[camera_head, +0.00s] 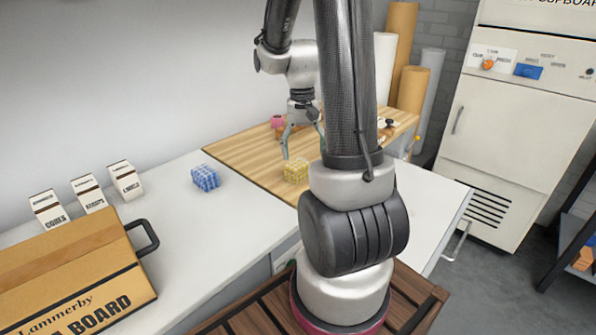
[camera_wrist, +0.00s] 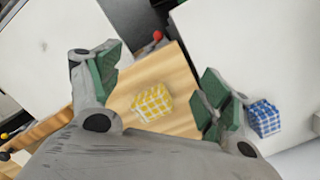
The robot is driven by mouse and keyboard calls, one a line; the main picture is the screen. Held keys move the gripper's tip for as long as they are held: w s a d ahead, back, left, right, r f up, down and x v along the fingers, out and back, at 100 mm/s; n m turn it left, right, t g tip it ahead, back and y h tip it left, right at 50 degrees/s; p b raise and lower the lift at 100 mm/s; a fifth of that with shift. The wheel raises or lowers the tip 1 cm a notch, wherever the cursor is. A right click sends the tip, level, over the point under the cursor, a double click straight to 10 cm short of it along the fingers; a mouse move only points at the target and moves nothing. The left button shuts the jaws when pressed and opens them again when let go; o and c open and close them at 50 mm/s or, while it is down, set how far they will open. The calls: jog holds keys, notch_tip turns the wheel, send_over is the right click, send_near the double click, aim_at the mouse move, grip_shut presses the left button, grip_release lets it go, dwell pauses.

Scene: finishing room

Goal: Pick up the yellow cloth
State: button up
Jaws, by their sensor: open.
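The yellow cloth (camera_head: 296,171) is a small folded block with a white check pattern. It lies on the wooden board (camera_head: 240,154) on the white counter. In the wrist view the yellow cloth (camera_wrist: 153,102) shows between my fingers, a little beyond their tips. My gripper (camera_head: 303,140) is open and empty above the board, pointing down near the cloth. Its two green-padded fingers also show in the wrist view (camera_wrist: 158,88), spread wide apart. My arm hides part of the board to the right of the cloth in the head view.
A blue checked cloth (camera_head: 205,178) lies on the counter left of the board. A pink item (camera_head: 277,121) sits at the board's back. Several small labelled boxes (camera_head: 88,194) and a large cardboard box (camera_head: 70,275) with a black handle stand at left. Paper rolls (camera_head: 411,88) stand behind.

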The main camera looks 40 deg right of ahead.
aim_at(298, 163)
jog(key=w+d+f+m, duration=0.1)
jog(key=w+f, duration=0.1)
jog(key=w+d+f+m, duration=0.4)
jog(key=w+f, duration=0.1)
jog(key=shift+w+d+r+m+t, duration=0.3)
jog(key=shift+w+m, duration=0.1)
jog(key=shift+w, duration=0.1)
jog(key=shift+w+d+r+m+t, duration=0.15)
jog(key=shift+w+m+t, duration=0.15)
jog(key=shift+w+m, duration=0.15)
jog(key=shift+w+d+r+m+h, duration=0.2)
jog(key=shift+w+m+h, duration=0.15)
jog(key=shift+m, duration=0.2)
jog(key=shift+w+f+m, duration=0.1)
jog(key=shift+m, duration=0.2)
jog(key=shift+f, duration=0.25)
jog(key=f, duration=0.7)
jog(key=shift+a+f, duration=0.1)
jog(key=shift+a, duration=0.15)
jog(key=c, duration=1.2)
